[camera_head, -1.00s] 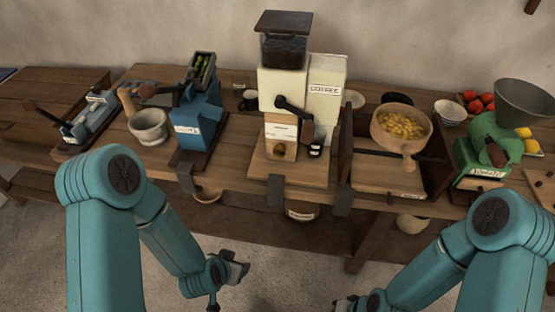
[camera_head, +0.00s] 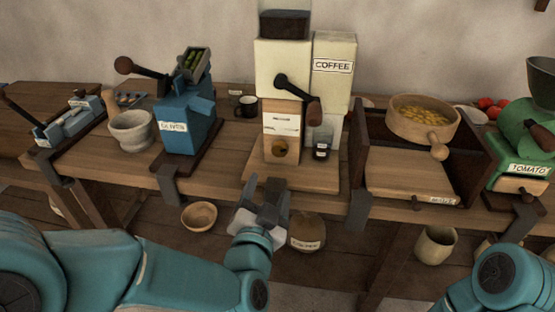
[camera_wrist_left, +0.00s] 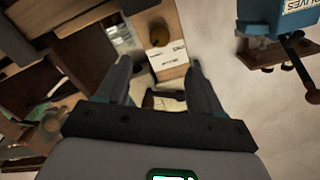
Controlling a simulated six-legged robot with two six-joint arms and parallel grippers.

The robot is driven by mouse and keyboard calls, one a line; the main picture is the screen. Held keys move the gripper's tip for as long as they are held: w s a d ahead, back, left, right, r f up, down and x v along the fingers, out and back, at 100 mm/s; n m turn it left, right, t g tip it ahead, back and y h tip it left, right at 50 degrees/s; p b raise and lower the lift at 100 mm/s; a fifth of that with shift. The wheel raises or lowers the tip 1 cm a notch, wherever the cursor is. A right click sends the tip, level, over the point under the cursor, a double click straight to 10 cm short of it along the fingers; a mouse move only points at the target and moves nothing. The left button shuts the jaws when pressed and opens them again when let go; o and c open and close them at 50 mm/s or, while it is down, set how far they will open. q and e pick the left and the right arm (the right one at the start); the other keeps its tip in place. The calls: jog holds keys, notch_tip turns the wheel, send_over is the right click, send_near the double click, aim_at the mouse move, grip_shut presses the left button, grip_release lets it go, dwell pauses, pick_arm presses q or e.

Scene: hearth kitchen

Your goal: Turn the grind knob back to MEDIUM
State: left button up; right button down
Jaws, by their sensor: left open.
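The coffee grinder (camera_head: 285,90) is a cream and wood machine with a dark hopper on top and a dark crank at its front. A round brown knob (camera_head: 280,148) sits low on its wooden front, below a white label (camera_head: 281,124) whose marks are too small to read. My left gripper (camera_head: 268,194) is open and empty, below and in front of the knob, apart from it. In the left wrist view the knob (camera_wrist_left: 158,36) shows beyond the open fingers. My right gripper is out of view.
A blue olive press (camera_head: 186,120) and a stone mortar (camera_head: 131,130) stand left of the grinder. A cream coffee box (camera_head: 333,80) is behind it. A sieve with yellow contents (camera_head: 421,118) and a green tomato mill (camera_head: 520,135) stand right. Bowls and pots sit on the lower shelf.

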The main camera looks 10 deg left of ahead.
aim_at(279, 152)
pick_arm(q)
jog(key=w, duration=1.2)
jog(key=shift+w+d, duration=0.15)
jog(key=c, duration=1.1)
